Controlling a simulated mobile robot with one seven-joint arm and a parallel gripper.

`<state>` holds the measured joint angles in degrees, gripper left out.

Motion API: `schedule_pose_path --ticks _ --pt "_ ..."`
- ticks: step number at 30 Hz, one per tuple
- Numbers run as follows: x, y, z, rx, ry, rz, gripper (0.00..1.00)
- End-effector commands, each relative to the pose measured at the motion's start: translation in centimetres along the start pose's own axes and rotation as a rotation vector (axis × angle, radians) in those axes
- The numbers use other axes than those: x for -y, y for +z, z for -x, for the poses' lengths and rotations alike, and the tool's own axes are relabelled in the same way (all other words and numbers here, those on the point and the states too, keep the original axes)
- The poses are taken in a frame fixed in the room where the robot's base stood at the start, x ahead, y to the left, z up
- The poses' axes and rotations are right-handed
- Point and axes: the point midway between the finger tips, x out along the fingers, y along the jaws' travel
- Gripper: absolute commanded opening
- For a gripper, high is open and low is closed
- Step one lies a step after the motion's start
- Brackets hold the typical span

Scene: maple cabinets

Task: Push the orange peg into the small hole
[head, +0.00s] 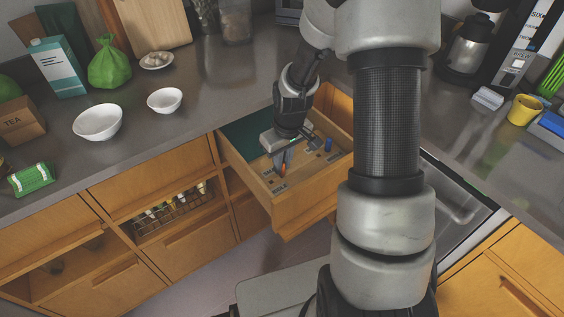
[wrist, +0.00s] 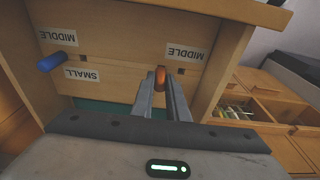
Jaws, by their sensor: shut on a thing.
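The orange peg (wrist: 160,76) is between the fingertips of my gripper (wrist: 162,88), which is shut on it. In the head view my gripper (head: 283,162) points down into the open drawer, and the orange peg (head: 283,170) shows at its tips. The wooden board with the holes (wrist: 115,52) lies in the drawer, with labels reading MIDDLE, MIDDLE and SMALL. The SMALL label (wrist: 82,74) is left of my gripper in the wrist view, with a small dark hole (wrist: 82,58) just above it. I cannot tell whether the peg's lower end touches the board.
A blue peg (wrist: 50,62) stands on the board at the left of the wrist view; it also shows in the head view (head: 328,144). The drawer's wooden walls (head: 305,208) surround the board closely. White bowls (head: 98,122) are on the counter to the left.

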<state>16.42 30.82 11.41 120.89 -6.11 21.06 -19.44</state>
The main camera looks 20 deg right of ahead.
Motion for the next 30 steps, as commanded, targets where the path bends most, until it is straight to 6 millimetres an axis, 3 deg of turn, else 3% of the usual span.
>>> schedule_pose_path --ticks 30 --pt "0.0 0.2 -1.2 0.0 0.0 0.0 0.0"
